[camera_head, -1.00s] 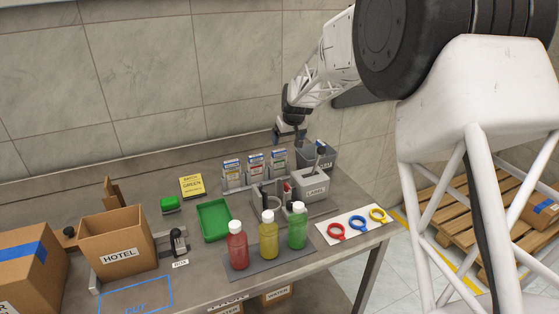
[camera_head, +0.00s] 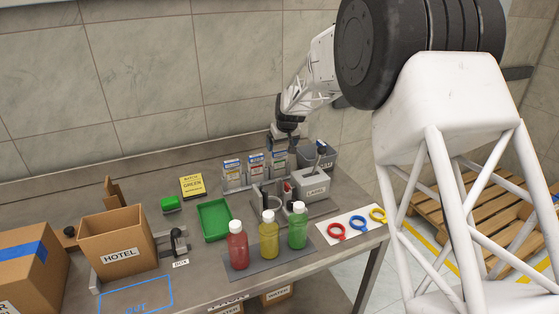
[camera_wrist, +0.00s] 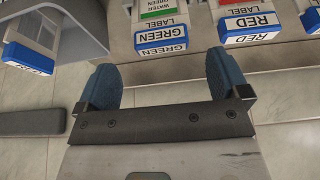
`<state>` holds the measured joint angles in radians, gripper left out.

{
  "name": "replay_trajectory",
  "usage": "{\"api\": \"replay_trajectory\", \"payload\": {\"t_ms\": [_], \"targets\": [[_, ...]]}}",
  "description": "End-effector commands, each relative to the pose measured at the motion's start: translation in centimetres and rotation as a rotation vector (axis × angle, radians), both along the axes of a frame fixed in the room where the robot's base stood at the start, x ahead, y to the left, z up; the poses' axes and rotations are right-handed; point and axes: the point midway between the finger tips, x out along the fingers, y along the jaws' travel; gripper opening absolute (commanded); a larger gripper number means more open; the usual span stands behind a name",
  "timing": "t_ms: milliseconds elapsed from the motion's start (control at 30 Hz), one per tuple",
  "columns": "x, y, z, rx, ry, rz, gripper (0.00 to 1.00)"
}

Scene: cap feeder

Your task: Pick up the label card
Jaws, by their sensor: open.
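Several label cards stand upright in clear holders at the back of the bench. The green label card (camera_wrist: 160,32) is at the top middle of the wrist view, ahead of the space between my fingertips; in the head view it is the right-hand card (camera_head: 278,161). The red label card (camera_wrist: 250,28) is to its right in the wrist view and is the middle card (camera_head: 256,166) in the head view. Another card (camera_head: 232,171) stands left of them. My gripper (camera_wrist: 163,82) is open and empty, with its blue fingers apart.
Red, yellow and green bottles (camera_head: 268,238) stand in front. A green tray (camera_head: 214,219) and a yellow batch sign (camera_head: 192,186) are to the left.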

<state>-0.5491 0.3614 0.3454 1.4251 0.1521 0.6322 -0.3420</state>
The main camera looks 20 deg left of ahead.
Motion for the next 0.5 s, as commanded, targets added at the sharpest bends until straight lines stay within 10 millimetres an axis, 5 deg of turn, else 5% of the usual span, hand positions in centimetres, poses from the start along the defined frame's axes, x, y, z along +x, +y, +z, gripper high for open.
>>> {"api": "replay_trajectory", "payload": {"t_ms": [500], "targets": [[0.2, 0.3, -1.3, -0.001, 0.001, 0.000, 0.94]]}}
